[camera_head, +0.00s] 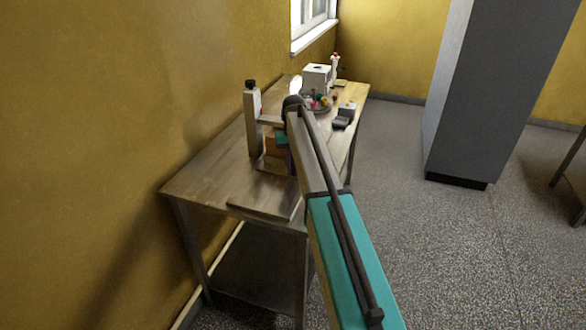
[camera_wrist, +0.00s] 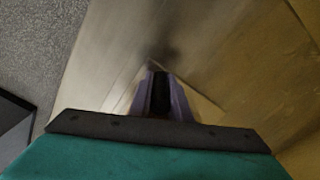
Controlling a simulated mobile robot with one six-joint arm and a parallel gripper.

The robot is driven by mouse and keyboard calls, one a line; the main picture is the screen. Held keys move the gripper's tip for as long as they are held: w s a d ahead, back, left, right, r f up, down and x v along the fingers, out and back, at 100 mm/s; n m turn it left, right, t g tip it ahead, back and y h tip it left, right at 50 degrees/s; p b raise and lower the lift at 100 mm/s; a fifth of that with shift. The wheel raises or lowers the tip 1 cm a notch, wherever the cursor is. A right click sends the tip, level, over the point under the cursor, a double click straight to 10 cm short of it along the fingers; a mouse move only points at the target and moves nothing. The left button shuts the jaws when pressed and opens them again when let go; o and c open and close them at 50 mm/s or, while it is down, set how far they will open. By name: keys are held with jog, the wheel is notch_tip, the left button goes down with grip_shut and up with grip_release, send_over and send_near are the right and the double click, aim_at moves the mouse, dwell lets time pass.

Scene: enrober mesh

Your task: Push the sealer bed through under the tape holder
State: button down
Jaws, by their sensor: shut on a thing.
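A pale upright post (camera_head: 253,122) with a black knob stands on the table, with an arm reaching right from it; it looks like the tape holder. An orange-brown block (camera_head: 275,146) sits low beside the post, partly behind my arm. A thin flat plate (camera_head: 262,203) lies at the near edge of the table; I cannot tell which part is the sealer bed. My gripper (camera_wrist: 162,82) points down over the table, its purple-grey fingers shut on a narrow dark piece (camera_wrist: 160,98). In the head view my arm hides the fingertips and the grasp.
A white box (camera_head: 316,78), a round dish (camera_head: 320,107) of colourful pieces and a dark grey item (camera_head: 342,122) stand farther back. The near left tabletop is bare. A tall grey cabinet (camera_head: 490,90) stands right, across open floor.

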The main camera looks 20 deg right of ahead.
jog(key=c, duration=1.6)
grip_release()
jog(key=shift+c, duration=0.2)
notch_tip(320, 180, up, 14)
jog(key=p, duration=0.7)
jog(key=shift+f, duration=0.1)
